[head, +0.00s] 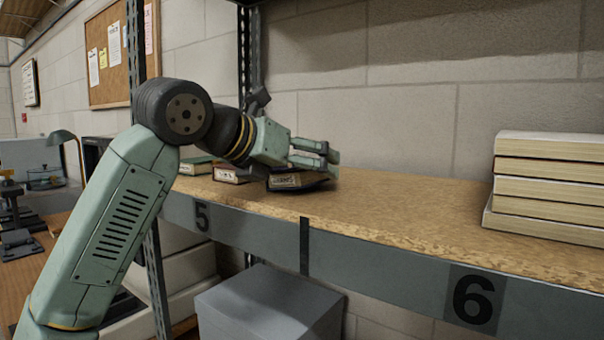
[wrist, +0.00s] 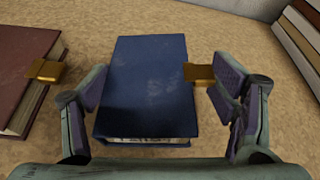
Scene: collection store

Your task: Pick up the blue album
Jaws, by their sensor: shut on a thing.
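The blue album (wrist: 148,85) lies flat, cover up, in the middle of the wrist view, with a brass-coloured tab (wrist: 200,74) at its right edge. My gripper (wrist: 152,82) has one finger on each side of it and is shut on it, the right finger close against the tab. In the head view my gripper (head: 318,157) reaches over the shelf from the left. The album (head: 286,181) shows there as a dark book with a pale label, partly hidden under the fingers. Whether it is clear of the shelf I cannot tell.
A dark red book (wrist: 22,75) with a similar tab lies left of the album. A green book (head: 197,166) lies farther left on the shelf board (head: 400,215). A stack of several pale books (head: 548,190) stands at right. The board between is clear; a wall rises behind.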

